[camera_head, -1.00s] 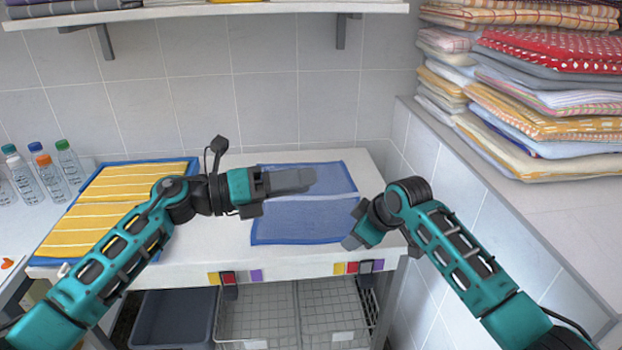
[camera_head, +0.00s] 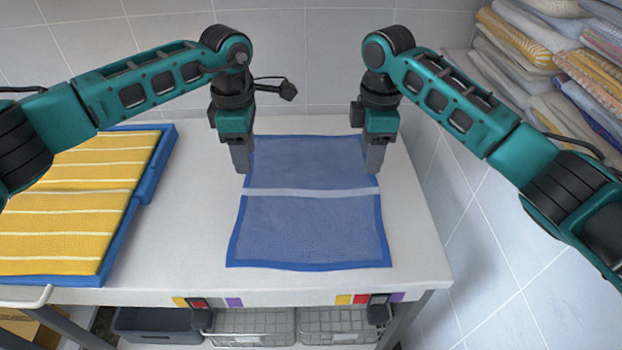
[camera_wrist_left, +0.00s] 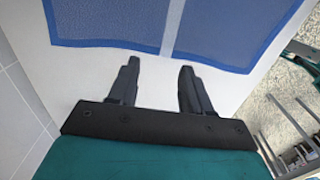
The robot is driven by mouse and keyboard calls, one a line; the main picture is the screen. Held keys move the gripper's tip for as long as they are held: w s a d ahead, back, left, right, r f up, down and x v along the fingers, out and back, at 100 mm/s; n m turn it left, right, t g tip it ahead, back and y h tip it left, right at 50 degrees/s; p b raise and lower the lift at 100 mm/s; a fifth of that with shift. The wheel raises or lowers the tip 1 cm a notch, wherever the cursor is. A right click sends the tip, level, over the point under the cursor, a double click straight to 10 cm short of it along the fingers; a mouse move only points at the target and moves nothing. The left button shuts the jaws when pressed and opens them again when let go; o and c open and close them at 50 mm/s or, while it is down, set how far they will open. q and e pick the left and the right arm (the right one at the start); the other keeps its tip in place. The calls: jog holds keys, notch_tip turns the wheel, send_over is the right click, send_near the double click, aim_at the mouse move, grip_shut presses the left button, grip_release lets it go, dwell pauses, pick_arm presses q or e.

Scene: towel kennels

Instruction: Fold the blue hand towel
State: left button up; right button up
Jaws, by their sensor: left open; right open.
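The blue hand towel (camera_head: 311,228) lies spread flat on the white table, with a darker blue border and a pale band across its middle. It also shows in the left wrist view (camera_wrist_left: 222,32). My left gripper (camera_head: 241,168) points down at the towel's left edge, just beyond the pale band. In the left wrist view the left gripper (camera_wrist_left: 160,66) is open and empty, its fingertips close to the towel's border. My right gripper (camera_head: 374,168) points down at the right edge, opposite the left one, and is open. Whether either gripper touches the cloth is unclear.
A yellow striped towel (camera_head: 62,198) lies on a blue-edged piece (camera_head: 152,165) at the left of the table (camera_head: 185,235). Stacks of folded cloths (camera_head: 560,75) stand on a ledge at the right. Wire baskets (camera_head: 252,328) sit below. The table's front strip is clear.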

aim_at(252, 190)
pick_arm(q)
jog(key=shift+s+f, duration=0.1)
jog(key=shift+f, duration=3.45)
pick_arm(e)
jog(key=shift+f, duration=3.5)
pick_arm(q)
jog(key=shift+f, duration=0.2)
pick_arm(e)
jog(key=shift+s+f, duration=0.1)
jog(key=shift+f, duration=0.05)
pick_arm(q)
jog(key=shift+s, duration=0.1)
grip_shut()
pick_arm(e)
grip_shut()
pick_arm(q)
jog(key=shift+r, duration=0.15)
